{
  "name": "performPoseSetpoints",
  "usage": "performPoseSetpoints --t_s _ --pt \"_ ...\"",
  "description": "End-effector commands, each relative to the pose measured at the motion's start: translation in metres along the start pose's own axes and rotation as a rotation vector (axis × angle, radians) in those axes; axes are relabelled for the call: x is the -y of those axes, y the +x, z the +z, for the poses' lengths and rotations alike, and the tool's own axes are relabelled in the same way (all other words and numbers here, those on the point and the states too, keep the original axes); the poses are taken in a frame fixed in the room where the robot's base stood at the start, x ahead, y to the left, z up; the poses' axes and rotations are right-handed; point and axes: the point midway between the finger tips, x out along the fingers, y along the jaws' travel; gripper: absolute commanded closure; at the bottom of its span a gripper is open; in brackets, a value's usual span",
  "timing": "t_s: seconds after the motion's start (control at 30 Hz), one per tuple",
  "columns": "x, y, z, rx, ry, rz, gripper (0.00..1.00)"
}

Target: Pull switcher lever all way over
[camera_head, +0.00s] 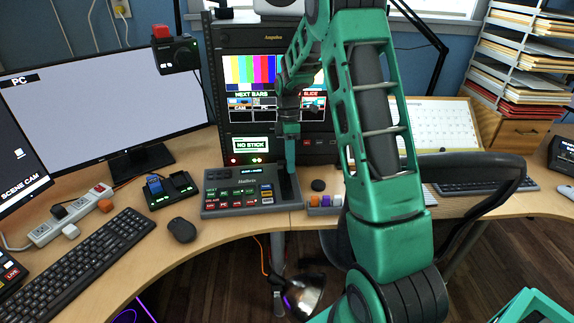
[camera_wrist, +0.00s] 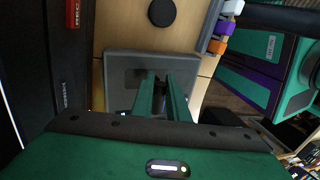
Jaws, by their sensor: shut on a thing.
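The switcher (camera_head: 222,209) is a grey console with rows of coloured buttons, lying on the curved desk in the head view. Its grey end also shows in the wrist view (camera_wrist: 122,65). My gripper (camera_head: 290,168) points down over the right part of the switcher, at its lever slot. Its green fingers (camera_wrist: 162,90) are shut on the switcher lever, which is mostly hidden between them. I cannot make out the lever's exact position along the slot.
A rack monitor with colour bars (camera_head: 255,72) stands close behind the switcher. A black puck (camera_head: 318,185) and small coloured blocks (camera_head: 325,202) lie to its right. A mouse (camera_head: 182,230), keyboard (camera_head: 85,262) and battery charger (camera_head: 172,190) are to the left. A chair (camera_head: 480,165) stands at the right.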

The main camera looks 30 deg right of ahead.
Motion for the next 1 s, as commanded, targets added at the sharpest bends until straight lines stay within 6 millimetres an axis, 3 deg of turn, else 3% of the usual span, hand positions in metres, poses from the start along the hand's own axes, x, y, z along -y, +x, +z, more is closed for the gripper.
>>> performPoseSetpoints --t_s 0.4,0.43,0.5,0.83,1.0 --pt "-0.001 0.000 0.000 0.000 0.001 0.001 1.00" --pt "-0.001 0.000 0.000 0.000 0.001 0.001 0.84" --pt "-0.001 0.000 0.000 0.000 0.001 0.001 0.67" --pt "-0.001 -0.001 0.000 0.000 0.000 0.001 0.67" --pt "0.001 -0.018 -0.001 -0.001 0.000 0.004 0.67"
